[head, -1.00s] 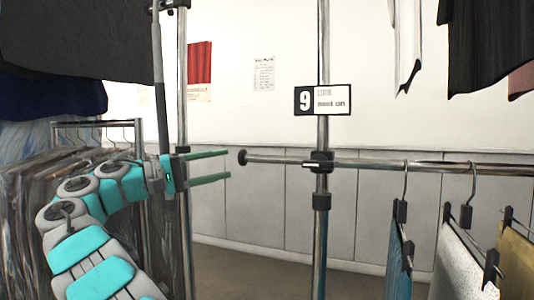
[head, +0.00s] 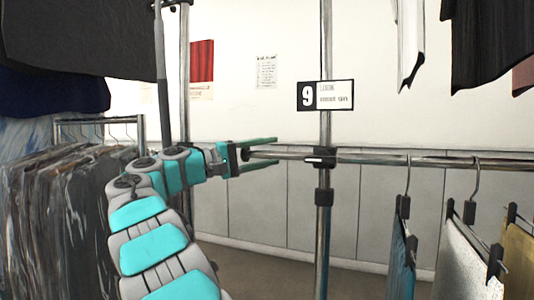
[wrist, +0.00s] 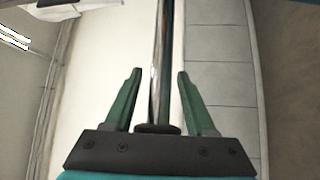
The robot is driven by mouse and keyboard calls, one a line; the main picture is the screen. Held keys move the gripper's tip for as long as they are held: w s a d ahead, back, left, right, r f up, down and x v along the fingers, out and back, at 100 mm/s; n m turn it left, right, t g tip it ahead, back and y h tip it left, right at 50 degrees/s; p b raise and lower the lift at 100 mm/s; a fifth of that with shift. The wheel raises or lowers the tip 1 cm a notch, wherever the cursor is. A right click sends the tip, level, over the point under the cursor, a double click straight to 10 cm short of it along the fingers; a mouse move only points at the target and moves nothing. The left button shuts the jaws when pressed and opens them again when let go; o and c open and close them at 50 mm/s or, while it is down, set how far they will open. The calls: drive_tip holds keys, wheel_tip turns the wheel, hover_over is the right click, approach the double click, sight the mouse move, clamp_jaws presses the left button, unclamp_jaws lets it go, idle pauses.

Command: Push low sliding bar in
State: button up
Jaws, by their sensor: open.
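The low sliding bar (head: 290,155) is a horizontal metal tube that passes through a black clamp (head: 320,157) on an upright post and runs on to the right. Its left end has a dark round cap. My gripper (head: 262,155) is open, with its green fingers on either side of the bar's capped end. In the wrist view, the bar (wrist: 160,70) runs lengthwise between the two open fingers (wrist: 157,95). The dark end cap (wrist: 157,129) is close to the palm; I cannot tell whether they touch.
A sign with a 9 (head: 325,95) hangs on the post above the clamp. Clothes on clip hangers (head: 470,210) hang from the bar at the right. Covered garments (head: 70,210) fill the left. Another upright post (head: 184,70) stands behind my arm. Floor shows below the bar.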

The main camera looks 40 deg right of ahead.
clamp_jaws()
idle(0.4)
idle(1.0)
